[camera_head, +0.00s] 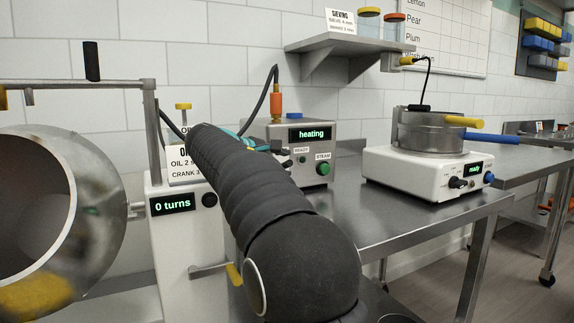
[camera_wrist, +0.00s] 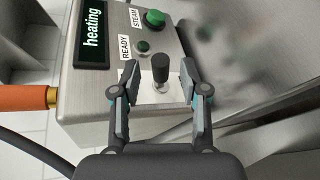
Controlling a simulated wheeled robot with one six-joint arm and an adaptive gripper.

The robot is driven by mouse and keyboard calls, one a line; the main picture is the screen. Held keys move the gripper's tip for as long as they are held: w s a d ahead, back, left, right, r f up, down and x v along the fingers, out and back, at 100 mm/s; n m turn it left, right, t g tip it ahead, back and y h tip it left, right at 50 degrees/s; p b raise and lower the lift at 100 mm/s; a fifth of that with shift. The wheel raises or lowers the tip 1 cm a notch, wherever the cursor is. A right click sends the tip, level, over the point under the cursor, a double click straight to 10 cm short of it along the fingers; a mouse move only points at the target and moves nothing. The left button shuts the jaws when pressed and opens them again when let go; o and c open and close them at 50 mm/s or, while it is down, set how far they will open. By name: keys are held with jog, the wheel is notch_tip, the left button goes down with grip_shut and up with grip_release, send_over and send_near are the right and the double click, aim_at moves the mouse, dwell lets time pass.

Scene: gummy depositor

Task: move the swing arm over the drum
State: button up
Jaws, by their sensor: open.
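The swing arm (camera_head: 60,84) is a thin metal bar at the upper left of the head view, with an upright black handle (camera_head: 91,61). It meets a metal post (camera_head: 153,135) and reaches left, above the drum in the picture; its far end is cut off. The drum (camera_head: 98,225) is a large round metal vessel, open toward me. My gripper (camera_wrist: 159,68) is open, with its fingers on either side of a small black-knobbed lever (camera_wrist: 161,70) on the steam box; contact cannot be told. In the head view my arm mostly hides the gripper.
The steam box (camera_head: 262,128) reads "heating" and has a green button (camera_head: 323,169). The white crank unit (camera_head: 172,250) reads "0 turns". A shelf (camera_head: 345,45) hangs above.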

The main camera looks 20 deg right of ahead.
jog(key=v, duration=0.9)
jog(key=shift+a, duration=0.3)
jog(key=shift+r, duration=0.1)
jog(key=s+a+f+m+y, duration=0.2)
jog(key=s+f+y, duration=0.2)
jog(key=s+f, duration=0.6)
jog(key=s+a+f+m+y, duration=0.3)
jog(key=s+f+y, duration=0.2)
jog(key=s+f, duration=0.5)
jog(key=s+a+f+m+t+y, duration=0.1)
jog(key=s+a+f+m+y, duration=0.1)
jog(key=s+f, duration=0.8)
jog(key=s+a+y, duration=0.1)
jog(key=s+y, duration=0.1)
jog(key=s, duration=0.2)
jog(key=shift+s+a+m, duration=0.25)
jog(key=shift+m, duration=0.15)
